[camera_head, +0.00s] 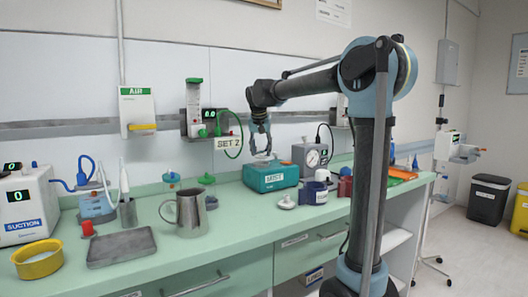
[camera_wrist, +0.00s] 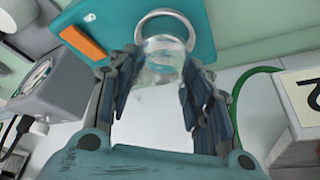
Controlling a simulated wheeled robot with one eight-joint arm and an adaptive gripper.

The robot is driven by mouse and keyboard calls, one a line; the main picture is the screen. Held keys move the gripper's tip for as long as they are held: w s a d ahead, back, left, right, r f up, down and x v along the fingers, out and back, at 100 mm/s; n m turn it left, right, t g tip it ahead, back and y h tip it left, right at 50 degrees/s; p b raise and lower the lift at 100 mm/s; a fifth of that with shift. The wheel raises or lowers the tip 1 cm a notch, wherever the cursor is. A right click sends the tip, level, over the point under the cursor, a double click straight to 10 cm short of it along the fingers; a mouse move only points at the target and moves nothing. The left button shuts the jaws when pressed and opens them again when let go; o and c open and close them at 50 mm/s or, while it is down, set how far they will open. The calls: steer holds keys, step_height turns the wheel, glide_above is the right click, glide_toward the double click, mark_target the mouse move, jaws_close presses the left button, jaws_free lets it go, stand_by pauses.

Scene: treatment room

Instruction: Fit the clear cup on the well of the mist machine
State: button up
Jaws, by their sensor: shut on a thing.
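The mist machine (camera_head: 271,179) is a teal box labelled MIST on the green counter. Its teal top, with an orange patch and the pale ring of the well (camera_wrist: 168,14), fills the upper part of the wrist view. My gripper (camera_head: 262,154) points down just above the machine. In the wrist view its dark fingers are closed on the sides of the clear cup (camera_wrist: 163,62). The cup overlaps the near part of the ring; I cannot tell whether it touches the well. In the head view the cup is small and mostly hidden by the fingers.
A grey gauge box (camera_head: 311,157) stands close to the machine's right, with a blue jar (camera_head: 315,192) in front. A steel jug (camera_head: 188,212) and metal tray (camera_head: 121,247) are to the left. A wall unit with a green cable (camera_wrist: 257,77) is close behind. The counter's front middle is mostly clear.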

mark_target(261, 155)
steer(key=shift+f, duration=1.55)
stand_by(1.5)
steer(key=o, duration=1.2)
steer(key=shift+s+r, duration=0.1)
steer(key=shift+r, duration=3.4)
